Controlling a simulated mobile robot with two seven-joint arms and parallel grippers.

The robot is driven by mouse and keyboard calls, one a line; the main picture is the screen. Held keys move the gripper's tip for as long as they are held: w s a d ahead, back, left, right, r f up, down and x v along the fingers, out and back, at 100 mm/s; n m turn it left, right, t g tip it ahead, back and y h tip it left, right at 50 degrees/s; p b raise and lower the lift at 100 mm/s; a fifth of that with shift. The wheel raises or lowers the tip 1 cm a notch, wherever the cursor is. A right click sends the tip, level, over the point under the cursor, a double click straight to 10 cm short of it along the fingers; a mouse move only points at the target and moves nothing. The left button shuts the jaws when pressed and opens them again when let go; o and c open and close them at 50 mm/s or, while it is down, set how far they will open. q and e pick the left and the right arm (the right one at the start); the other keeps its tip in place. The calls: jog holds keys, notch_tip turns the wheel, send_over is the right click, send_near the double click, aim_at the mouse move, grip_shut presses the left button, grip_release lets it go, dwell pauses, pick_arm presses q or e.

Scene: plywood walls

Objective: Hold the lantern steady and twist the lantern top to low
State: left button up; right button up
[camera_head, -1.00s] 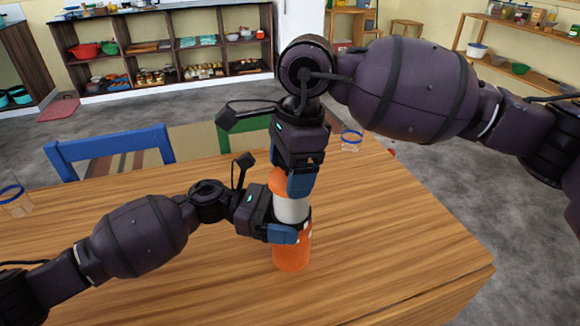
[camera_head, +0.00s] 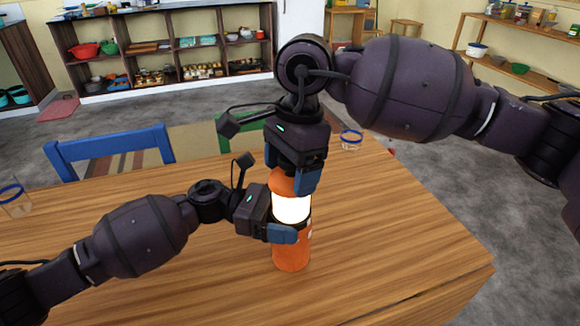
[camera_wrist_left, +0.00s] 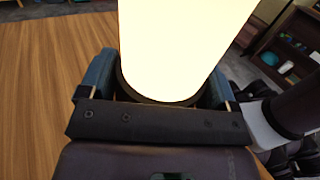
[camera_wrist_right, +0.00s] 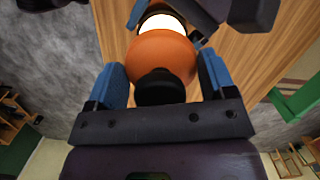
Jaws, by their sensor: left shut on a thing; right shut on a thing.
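The lantern stands upright on the wooden table, with an orange base (camera_head: 291,253), a brightly glowing middle (camera_head: 291,208) and an orange top (camera_head: 284,183). The glowing middle fills much of the left wrist view (camera_wrist_left: 180,50). My left gripper (camera_head: 290,234) comes in from the left and is shut around the lantern body just below the glowing part. My right gripper (camera_head: 292,182) points down from above and is shut on the orange lantern top. In the right wrist view the top (camera_wrist_right: 163,55) with its black knob (camera_wrist_right: 158,87) sits between the blue fingers.
The wooden table (camera_head: 400,230) is clear around the lantern. A blue-rimmed glass (camera_head: 351,140) stands behind to the right, and another glass (camera_head: 14,198) is at the left edge. A blue chair (camera_head: 110,150) and a green chair (camera_head: 230,135) stand behind the table.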

dwell(0.3)
jog(key=o, duration=0.9)
jog(key=r, duration=0.4)
jog(key=d+r, duration=0.1)
jog(key=r, duration=0.3)
jog(key=w+r, duration=0.1)
jog(key=r, duration=0.3)
jog(key=shift+d, duration=0.25)
pick_arm(q)
jog(key=o, duration=1.1)
